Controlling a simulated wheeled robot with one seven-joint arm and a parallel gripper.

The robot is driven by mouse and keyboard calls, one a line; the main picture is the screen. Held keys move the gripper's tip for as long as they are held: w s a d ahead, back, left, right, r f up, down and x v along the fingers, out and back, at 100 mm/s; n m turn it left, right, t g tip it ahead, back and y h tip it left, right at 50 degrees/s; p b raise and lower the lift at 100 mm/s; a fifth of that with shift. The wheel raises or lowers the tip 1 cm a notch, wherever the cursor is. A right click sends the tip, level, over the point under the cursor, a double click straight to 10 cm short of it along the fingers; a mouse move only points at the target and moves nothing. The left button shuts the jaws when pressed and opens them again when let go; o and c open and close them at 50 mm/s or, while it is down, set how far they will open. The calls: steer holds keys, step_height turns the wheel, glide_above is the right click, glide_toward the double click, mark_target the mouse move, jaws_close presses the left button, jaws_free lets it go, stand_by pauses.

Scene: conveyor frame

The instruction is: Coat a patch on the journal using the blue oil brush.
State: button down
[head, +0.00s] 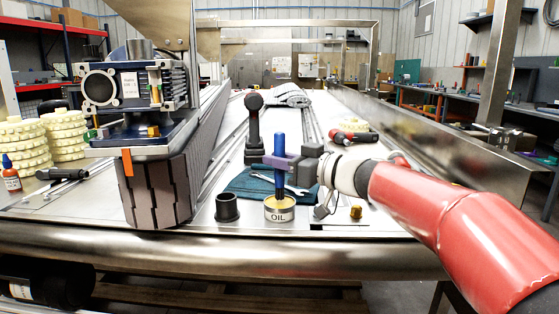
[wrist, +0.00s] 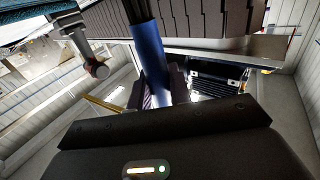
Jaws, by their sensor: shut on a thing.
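The blue handle (wrist: 148,48) also runs between the fingers in the wrist view. I cannot tell for sure which part is the journal; a short grey metal cylinder (head: 140,48) sits on top of the motor unit at left.
The motor unit (head: 130,88) and dark slatted belt (head: 155,190) stand left of the tin. A black cup (head: 227,207) is beside the tin. A teal cloth with a wrench (head: 250,182) and an upright dark tool (head: 254,125) are behind. A small brass piece (head: 356,212) lies to the right.

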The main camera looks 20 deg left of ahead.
mark_target(279, 133)
steer(key=shift+f, duration=0.55)
stand_by(1.0)
steer(key=shift+r, duration=0.1)
step_height(279, 133, up, 7)
steer(key=p, duration=0.8)
steer(key=shift+p, duration=0.3)
steer(key=shift+s, duration=0.15)
